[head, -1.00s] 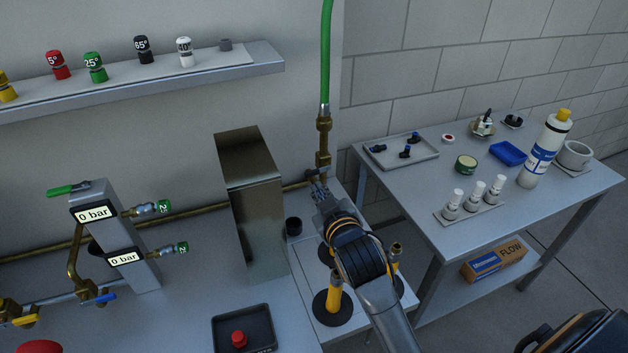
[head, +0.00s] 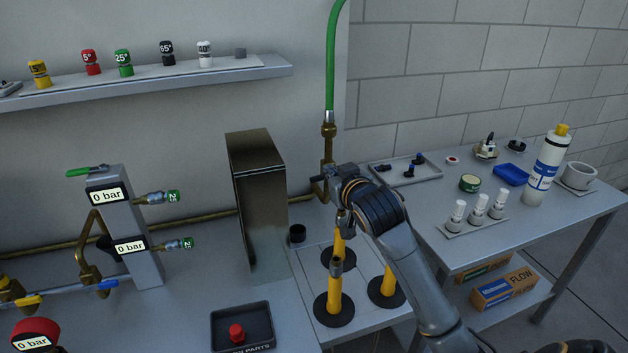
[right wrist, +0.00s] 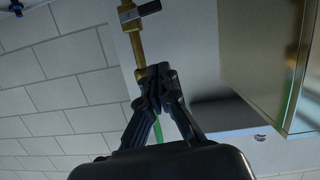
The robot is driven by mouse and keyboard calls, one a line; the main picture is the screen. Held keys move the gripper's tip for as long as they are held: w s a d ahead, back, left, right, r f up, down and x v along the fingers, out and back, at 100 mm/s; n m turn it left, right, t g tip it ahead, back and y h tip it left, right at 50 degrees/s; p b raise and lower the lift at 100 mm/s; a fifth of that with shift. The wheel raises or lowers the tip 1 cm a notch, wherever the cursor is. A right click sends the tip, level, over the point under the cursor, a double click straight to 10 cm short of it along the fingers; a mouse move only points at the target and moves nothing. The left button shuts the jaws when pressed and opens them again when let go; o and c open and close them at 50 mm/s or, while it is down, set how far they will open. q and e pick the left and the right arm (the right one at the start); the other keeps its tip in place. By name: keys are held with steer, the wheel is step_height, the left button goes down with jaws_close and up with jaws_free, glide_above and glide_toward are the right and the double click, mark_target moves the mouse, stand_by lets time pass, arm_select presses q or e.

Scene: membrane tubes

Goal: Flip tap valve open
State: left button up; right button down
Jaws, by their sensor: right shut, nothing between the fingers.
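The brass tap (head: 328,145) hangs at the lower end of the green hose (head: 331,70), right of the metal box. In the right wrist view, the brass tap (right wrist: 130,32) is upside down. Its short dark handle (right wrist: 148,9) sticks out sideways across the pipe. My right gripper (head: 328,172) is at the tap with its fingers toward the wall; the wrist hides part of the tap. In the wrist view, its fingers (right wrist: 158,72) are shut and empty, in front of the brass pipe. I cannot tell whether they touch it. My left gripper is out of view.
A tall metal box (head: 257,200) stands close to the left of the tap. Several yellow tubes (head: 334,295) stand on round bases under my right arm. A side table (head: 560,215) with a tray (head: 428,165) and bottles is at right.

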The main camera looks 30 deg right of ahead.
steer(key=p, duration=0.2)
glide_above(315, 177)
steer(key=s, duration=0.3)
step_height(315, 177, down, 2)
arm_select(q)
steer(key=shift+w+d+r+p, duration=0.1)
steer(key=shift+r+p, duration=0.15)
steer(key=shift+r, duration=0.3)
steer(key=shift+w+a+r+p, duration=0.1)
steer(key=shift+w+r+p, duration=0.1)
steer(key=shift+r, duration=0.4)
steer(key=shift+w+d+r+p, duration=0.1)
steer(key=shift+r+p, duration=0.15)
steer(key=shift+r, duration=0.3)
arm_select(e)
steer(key=shift+w+a+f, duration=0.1)
steer(key=shift+w+f, duration=0.05)
steer(key=shift+f, duration=0.95)
steer(key=shift+w+a+f, duration=0.1)
steer(key=shift+w+f, duration=0.05)
steer(key=shift+f, duration=0.95)
